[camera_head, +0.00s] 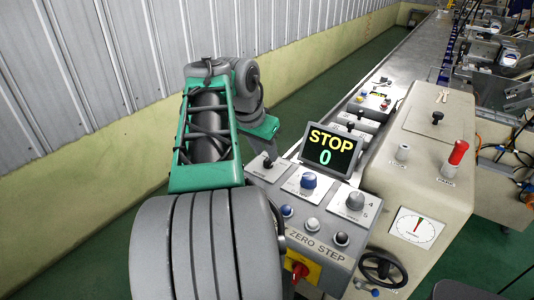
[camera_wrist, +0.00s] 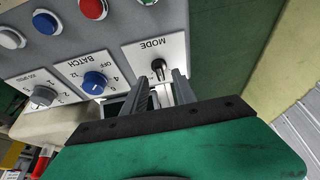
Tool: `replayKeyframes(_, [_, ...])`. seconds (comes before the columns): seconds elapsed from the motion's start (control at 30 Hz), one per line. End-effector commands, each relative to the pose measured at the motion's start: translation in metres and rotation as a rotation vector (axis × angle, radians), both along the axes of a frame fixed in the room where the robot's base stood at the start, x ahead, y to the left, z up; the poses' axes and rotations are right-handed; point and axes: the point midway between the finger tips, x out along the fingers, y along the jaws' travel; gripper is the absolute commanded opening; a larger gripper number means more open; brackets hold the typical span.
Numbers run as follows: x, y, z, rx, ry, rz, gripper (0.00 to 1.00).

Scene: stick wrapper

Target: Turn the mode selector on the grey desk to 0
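The mode selector, a small black lever knob on a white plate marked MODE, shows in the wrist view (camera_wrist: 158,67), where the picture is upside down. In the head view the mode selector (camera_head: 268,162) is at the left of the grey desk's sloping panel (camera_head: 325,221). My gripper (camera_wrist: 161,75) is open, its two grey fingers apart, with the knob between or just beyond their tips. I cannot tell whether either finger touches it. The plate's position marks are too small or hidden to read. A display (camera_head: 330,152) above the panel reads STOP and 0.
A blue BATCH knob (camera_wrist: 95,82) and a grey knob (camera_wrist: 43,95) sit beside the selector. Red, blue and white buttons line the panel.

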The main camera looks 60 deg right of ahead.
Motion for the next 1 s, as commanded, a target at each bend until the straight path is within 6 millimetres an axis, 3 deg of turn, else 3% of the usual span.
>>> replayKeyframes(0.1, [0.003, 0.009, 0.028, -0.003, -0.002, 0.001, 0.34])
replayKeyframes(0.23, [0.003, 0.017, 0.045, -0.002, -0.001, 0.003, 0.34])
replayKeyframes(0.67, [0.003, 0.019, 0.048, 0.000, 0.000, 0.001, 0.34])
replayKeyframes(0.77, [0.015, 0.028, 0.045, 0.001, 0.008, 0.058, 0.34])
replayKeyframes(0.87, [0.053, 0.060, 0.033, 0.006, 0.034, 0.256, 0.34])
replayKeyframes(0.97, [0.103, 0.121, 0.010, 0.011, 0.065, 0.570, 0.34])
replayKeyframes(1.0, [0.120, 0.151, -0.001, 0.015, 0.075, 0.706, 0.34])
